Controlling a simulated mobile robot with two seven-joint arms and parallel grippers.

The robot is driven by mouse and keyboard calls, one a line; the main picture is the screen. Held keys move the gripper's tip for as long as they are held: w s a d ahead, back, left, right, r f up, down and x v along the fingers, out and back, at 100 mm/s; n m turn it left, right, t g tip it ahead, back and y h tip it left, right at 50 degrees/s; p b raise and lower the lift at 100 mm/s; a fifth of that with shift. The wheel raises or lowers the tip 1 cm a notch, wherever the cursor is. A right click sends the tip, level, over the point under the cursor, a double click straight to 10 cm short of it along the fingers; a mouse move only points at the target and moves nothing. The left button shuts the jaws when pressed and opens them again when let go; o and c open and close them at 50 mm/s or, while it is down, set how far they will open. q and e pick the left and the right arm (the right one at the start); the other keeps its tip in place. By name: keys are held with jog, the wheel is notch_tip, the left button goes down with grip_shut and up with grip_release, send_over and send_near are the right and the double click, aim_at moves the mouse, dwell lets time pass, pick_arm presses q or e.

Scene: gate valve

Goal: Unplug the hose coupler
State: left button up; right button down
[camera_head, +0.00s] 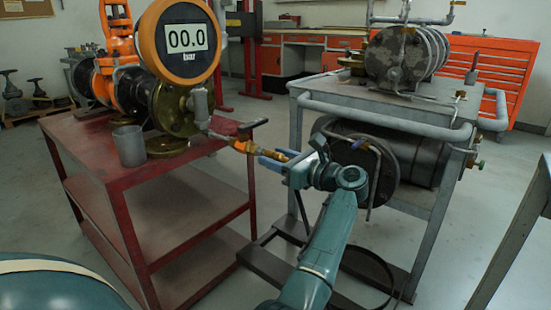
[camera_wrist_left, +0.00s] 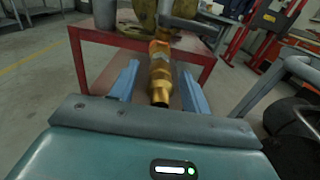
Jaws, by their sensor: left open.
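The brass and orange hose coupler (camera_head: 243,146) sticks out from the valve assembly's side fitting, past the right edge of the red table. It also shows in the left wrist view (camera_wrist_left: 160,78), pointing back toward my palm. My left gripper (camera_head: 271,159) is open, with its blue fingers on either side of the coupler. In the left wrist view the open fingers (camera_wrist_left: 158,75) flank the coupler, with a visible gap on each side. A hose on the coupler's near end cannot be made out. My right gripper is not in view.
The red table (camera_head: 110,170) carries the valve, a round gauge (camera_head: 188,42) reading 00.0 bar and a metal cup (camera_head: 129,146). A short dark-ended lever (camera_head: 253,124) sits just above the coupler. A grey stand with a tank (camera_head: 400,160) is close on the right.

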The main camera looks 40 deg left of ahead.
pick_arm(q)
jog(key=shift+b, duration=0.3)
jog(key=shift+c, duration=0.5)
grip_shut()
